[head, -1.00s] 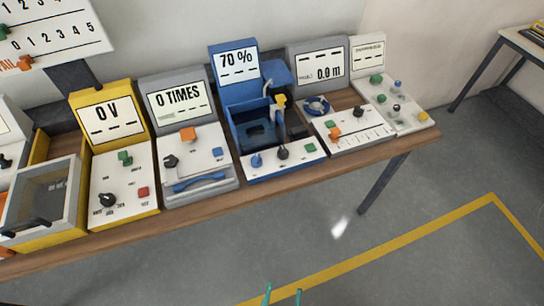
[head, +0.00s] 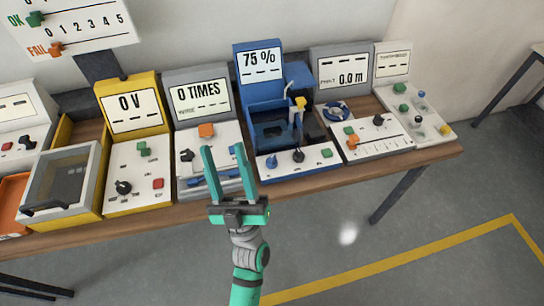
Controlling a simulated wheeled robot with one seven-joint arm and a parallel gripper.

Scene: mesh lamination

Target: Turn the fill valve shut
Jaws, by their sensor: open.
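The blue tank station (head: 253,118) stands right of centre on the bench, and its display (head: 260,66) reads 75 %. A yellow handle (head: 300,104) sits on a pale upright pipe at the tank's right side; it looks like the fill valve, but no label is readable. The station's front panel has a blue knob (head: 272,162), a black knob (head: 298,156) and a green button (head: 326,153). My gripper (head: 222,148) is open and empty, fingers pointing away from me. In the picture it overlaps the grey station, left of the blue one, apart from the yellow handle.
The grey "0 TIMES" station (head: 201,97) is partly hidden behind my gripper. A yellow "0 V" station (head: 129,107) stands left of it. A grey station with a 0.0 m display (head: 343,70) is right of the tank. The floor in front is clear.

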